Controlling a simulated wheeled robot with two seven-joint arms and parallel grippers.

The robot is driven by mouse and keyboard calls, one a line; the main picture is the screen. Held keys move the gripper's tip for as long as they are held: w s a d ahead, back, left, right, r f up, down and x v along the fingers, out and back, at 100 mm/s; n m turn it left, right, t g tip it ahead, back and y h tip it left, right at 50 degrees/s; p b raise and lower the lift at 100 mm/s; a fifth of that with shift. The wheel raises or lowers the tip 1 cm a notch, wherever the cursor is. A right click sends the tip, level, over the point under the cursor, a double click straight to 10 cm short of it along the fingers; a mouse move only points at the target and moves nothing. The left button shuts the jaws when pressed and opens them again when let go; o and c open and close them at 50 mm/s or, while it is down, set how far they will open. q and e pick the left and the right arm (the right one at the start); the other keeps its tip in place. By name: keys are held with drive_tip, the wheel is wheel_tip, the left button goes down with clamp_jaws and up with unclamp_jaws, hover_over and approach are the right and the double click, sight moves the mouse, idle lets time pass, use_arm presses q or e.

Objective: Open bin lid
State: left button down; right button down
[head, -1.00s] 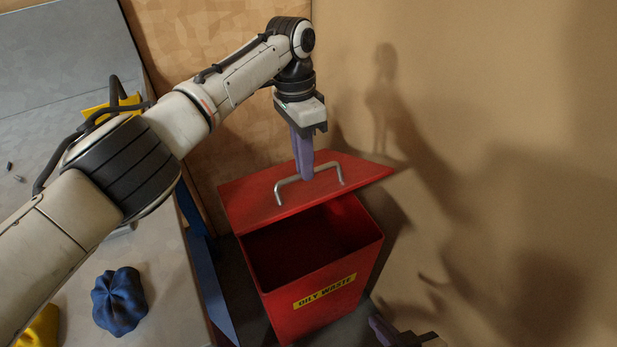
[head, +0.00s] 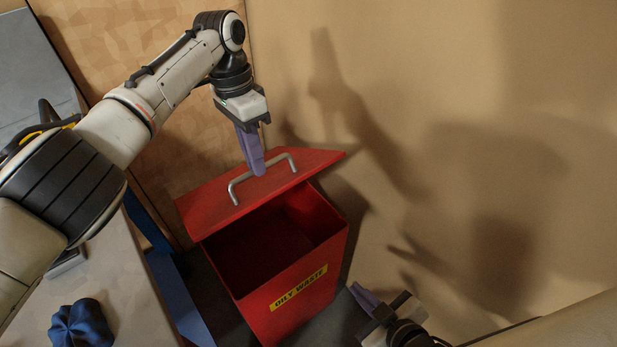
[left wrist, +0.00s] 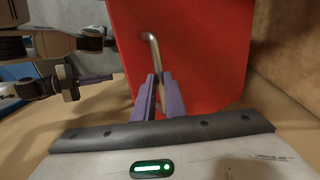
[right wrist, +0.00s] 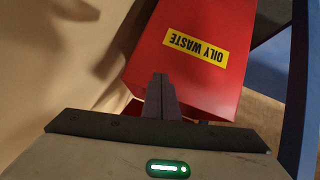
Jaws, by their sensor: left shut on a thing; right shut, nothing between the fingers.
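A red bin (head: 300,304) with a yellow "OILY WASTE" label stands on the floor by the wall. Its red lid (head: 322,158) is tilted up at the back, and the dark inside of the bin shows at the front. A silver handle (head: 236,188) stands on the lid; it also shows in the left wrist view (left wrist: 151,44). My left gripper (head: 258,172) is shut on the handle's bar from above. My right gripper (head: 357,288) is shut and empty, low to the right of the bin; in the right wrist view its fingers (right wrist: 160,82) point toward the bin's label side.
A bench (head: 118,290) at the left holds a crumpled dark blue cloth (head: 80,324). A blue panel (head: 178,296) stands between bench and bin. Tan walls (head: 440,130) close in the back and right side.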

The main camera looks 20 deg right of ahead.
drive_tip(key=w+d+r+n+t, duration=0.2)
drive_tip(key=w+r+n, duration=0.1)
drive_tip(key=n, duration=0.2)
drive_tip(key=n+t+y, duration=0.6)
drive_tip(key=n, duration=2.3)
approach(313, 173)
drive_tip(key=s+d+f, duration=0.3)
drive_tip(key=s+f, duration=0.2)
drive_tip(key=r+x, duration=0.2)
drive_tip(key=x, duration=1)
drive_tip(key=shift+a+r+n, duration=0.15)
drive_tip(key=shift+r+n, duration=0.2)
drive_tip(key=shift+n, duration=0.05)
